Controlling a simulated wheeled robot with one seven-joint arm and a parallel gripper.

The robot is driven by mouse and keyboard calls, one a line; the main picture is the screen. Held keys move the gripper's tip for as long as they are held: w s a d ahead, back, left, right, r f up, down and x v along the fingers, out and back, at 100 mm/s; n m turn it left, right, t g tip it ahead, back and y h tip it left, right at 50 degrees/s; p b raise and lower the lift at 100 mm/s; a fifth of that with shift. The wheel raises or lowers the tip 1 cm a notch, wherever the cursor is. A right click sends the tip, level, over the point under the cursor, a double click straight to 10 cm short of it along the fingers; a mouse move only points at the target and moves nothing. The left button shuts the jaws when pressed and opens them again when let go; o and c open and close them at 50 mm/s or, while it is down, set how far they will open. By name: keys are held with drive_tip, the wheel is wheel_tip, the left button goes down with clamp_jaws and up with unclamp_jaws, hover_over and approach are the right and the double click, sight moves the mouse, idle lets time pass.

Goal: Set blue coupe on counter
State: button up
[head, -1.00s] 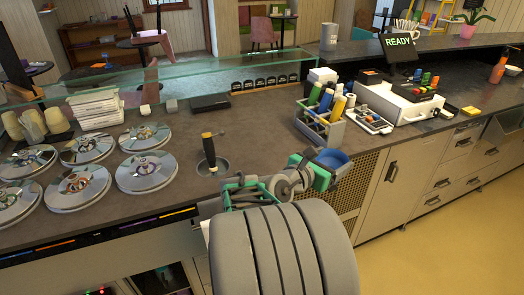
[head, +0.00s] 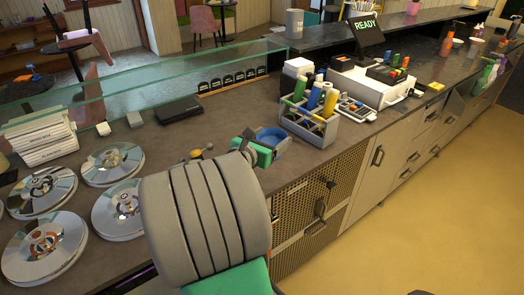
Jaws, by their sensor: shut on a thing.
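The blue coupe (head: 273,136) shows as a round blue bowl just left of the bottle caddy. My gripper (head: 258,150), with green and grey parts, is shut on it. The coupe appears over the dark counter (head: 215,120), close to its front edge. I cannot tell whether it touches the surface. My grey arm covers much of the front of the counter, and the coupe's lower part is hidden.
A grey caddy (head: 309,130) of colored bottles stands right beside the coupe. Round metal well lids (head: 112,162) lie to the left. A black flat box (head: 179,110) and a glass guard (head: 160,85) are behind.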

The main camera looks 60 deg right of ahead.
sight(267, 135)
drive_tip(key=w+d, duration=0.1)
drive_tip(key=d+f, duration=0.1)
drive_tip(key=w+d+f, duration=0.1)
drive_tip(key=d, duration=0.1)
drive_tip(key=shift+w+f+p, duration=0.1)
drive_tip(key=shift+w+p, duration=0.2)
drive_tip(key=shift+w, duration=0.05)
drive_tip(key=shift+w+d+f+p, duration=0.15)
drive_tip(key=shift+w+d+f, duration=0.5)
drive_tip(key=shift+f, duration=0.95)
drive_tip(key=shift+w+d+f+p, duration=0.2)
drive_tip(key=shift+w+d+f, duration=0.15)
drive_tip(key=shift+d+f, duration=0.95)
drive_tip(key=shift+w+d+f+p, duration=0.15)
drive_tip(key=shift+w+d+f, duration=0.35)
drive_tip(key=shift+f, duration=1.4)
drive_tip(key=o, duration=1.4)
drive_tip(key=shift+c, duration=0.2)
